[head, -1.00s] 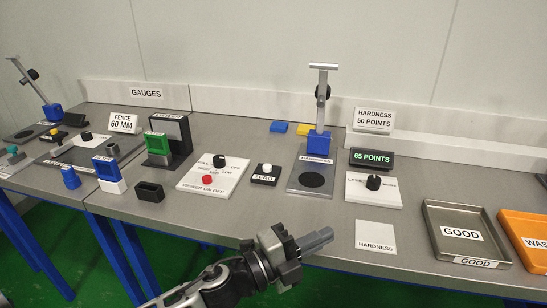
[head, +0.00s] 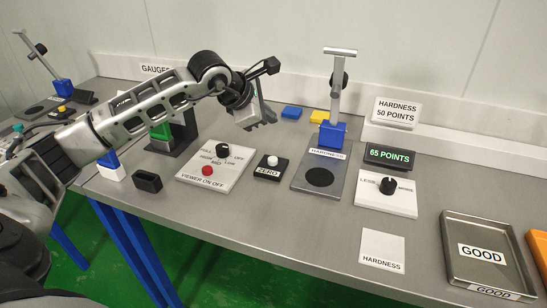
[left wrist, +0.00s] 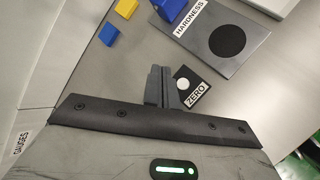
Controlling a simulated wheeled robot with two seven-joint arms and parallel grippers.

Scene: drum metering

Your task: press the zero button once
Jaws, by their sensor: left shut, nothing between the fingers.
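The zero button is a white round knob (head: 272,160) on a small black box (head: 268,171) labelled ZERO, on the grey bench. In the left wrist view the white knob (left wrist: 183,84) shows just right of the fingertips, with the ZERO label (left wrist: 197,94) beside it. My left gripper (head: 262,122) is shut and empty. It hangs above the bench, behind and slightly left of the zero box in the head view, apart from it. Its closed fingers also show in the left wrist view (left wrist: 161,85). My right gripper is not in view.
The viewer panel (head: 216,166) with a black knob and red button lies left of the zero box. The hardness stand (head: 320,182) is close on its right. Blue (head: 291,112) and yellow (head: 319,116) blocks lie behind. Bare bench lies in front.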

